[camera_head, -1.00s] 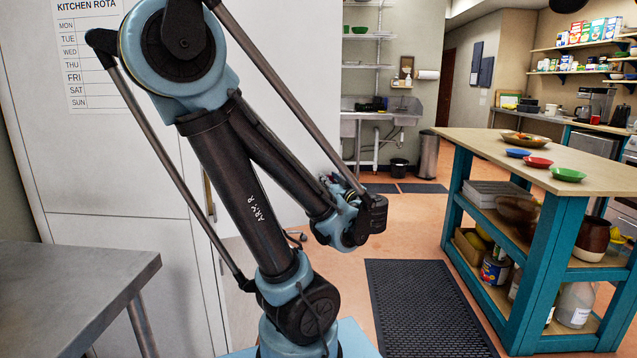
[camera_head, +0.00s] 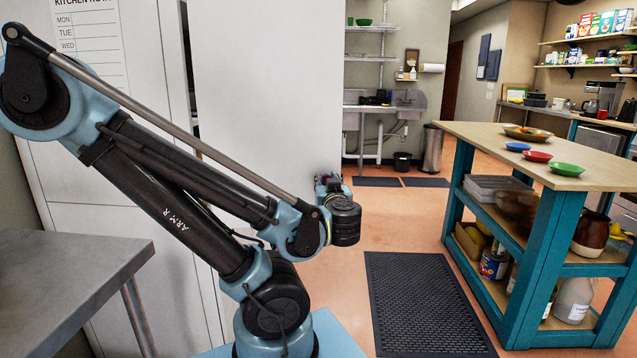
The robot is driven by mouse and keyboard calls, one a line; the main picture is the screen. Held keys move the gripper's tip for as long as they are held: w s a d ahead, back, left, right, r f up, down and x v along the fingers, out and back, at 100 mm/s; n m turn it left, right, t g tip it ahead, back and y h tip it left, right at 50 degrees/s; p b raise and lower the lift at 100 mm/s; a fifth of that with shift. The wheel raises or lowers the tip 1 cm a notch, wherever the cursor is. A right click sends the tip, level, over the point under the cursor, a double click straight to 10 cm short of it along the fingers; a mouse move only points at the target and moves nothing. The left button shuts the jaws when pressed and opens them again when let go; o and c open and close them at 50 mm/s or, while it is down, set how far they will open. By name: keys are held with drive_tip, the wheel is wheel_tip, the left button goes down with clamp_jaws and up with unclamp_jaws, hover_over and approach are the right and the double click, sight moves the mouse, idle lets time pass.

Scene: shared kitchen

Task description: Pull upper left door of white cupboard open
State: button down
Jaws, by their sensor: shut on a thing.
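The tall white cupboard (camera_head: 65,175) stands at the left, with a paper kitchen rota on its front. A broad plain white panel (camera_head: 265,90) extends right from it, and looks like a door standing out. A narrow dark gap (camera_head: 187,50) shows between it and the rota front. My gripper (camera_head: 328,186) is at the panel's lower right edge, partly hidden behind my black wrist. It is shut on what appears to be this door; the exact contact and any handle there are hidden. My arm crosses in front of the cupboard's middle.
A grey metal table (camera_head: 65,265) is close at the lower left. A teal island (camera_head: 530,215) with a wooden top and bowls stands at the right. A black floor mat (camera_head: 425,295) lies on open floor between my arm and the island.

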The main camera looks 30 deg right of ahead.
drive_tip(key=shift+s+a, duration=0.25)
drive_tip(key=shift+s, duration=0.1)
drive_tip(key=shift+a, duration=0.1)
idle(0.3)
drive_tip(key=c, duration=1.2)
unclamp_jaws()
drive_tip(key=shift+c, duration=0.2)
drive_tip(key=shift+h, duration=0.3)
drive_tip(key=shift+s, duration=0.25)
drive_tip(key=v, duration=0.6)
drive_tip(key=shift+s+a, duration=0.25)
drive_tip(key=shift+s, duration=0.05)
